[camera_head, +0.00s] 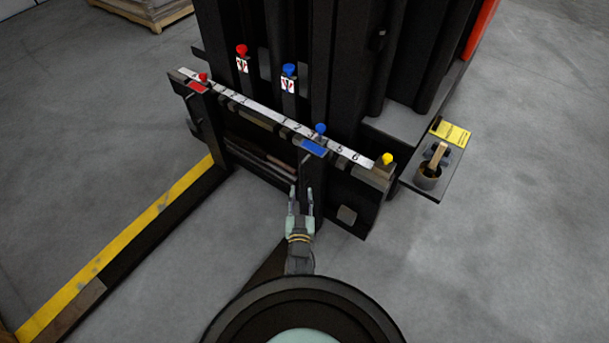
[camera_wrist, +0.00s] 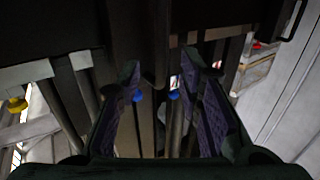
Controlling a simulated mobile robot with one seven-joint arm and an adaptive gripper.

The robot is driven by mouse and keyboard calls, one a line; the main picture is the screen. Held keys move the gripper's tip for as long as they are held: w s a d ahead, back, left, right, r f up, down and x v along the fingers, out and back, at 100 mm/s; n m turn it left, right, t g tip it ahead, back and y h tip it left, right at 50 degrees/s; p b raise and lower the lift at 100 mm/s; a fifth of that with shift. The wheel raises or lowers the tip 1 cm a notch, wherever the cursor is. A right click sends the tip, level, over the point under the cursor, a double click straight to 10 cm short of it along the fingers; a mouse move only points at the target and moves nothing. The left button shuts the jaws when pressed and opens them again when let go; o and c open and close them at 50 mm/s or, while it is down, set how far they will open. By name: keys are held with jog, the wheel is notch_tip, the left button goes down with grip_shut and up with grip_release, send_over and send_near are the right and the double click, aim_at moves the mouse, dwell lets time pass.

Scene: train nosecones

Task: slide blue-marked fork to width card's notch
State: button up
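The blue-marked fork hangs on the dark carriage, with a blue label (camera_head: 314,148) and a blue knob (camera_head: 320,129) near its top. It sits right of centre along a white numbered strip (camera_head: 262,112). My gripper (camera_head: 301,190) is just below the blue label, fingers apart and empty. In the wrist view my open fingers (camera_wrist: 160,75) point at dark bars, and two blue knobs (camera_wrist: 138,96) (camera_wrist: 174,95) show between them. A small yellow printed card (camera_head: 451,132) lies on the right shelf; its text is unreadable. I cannot make out a notch.
A red-marked fork (camera_head: 198,87) sits at the strip's left end. A yellow knob (camera_head: 387,159) is at its right end. Red (camera_head: 242,50) and blue (camera_head: 289,69) levers stand behind. A yellow-striped beam (camera_head: 120,245) runs along the left.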

aim_at(302, 177)
jog(key=w+b, duration=0.2)
jog(key=w, duration=0.5)
jog(key=shift+w+d+f, duration=0.1)
jog(key=shift+w, duration=0.1)
jog(key=shift+w+b, duration=0.35)
jog(key=shift+w, duration=0.15)
jog(key=shift+c, duration=0.6)
grip_shut()
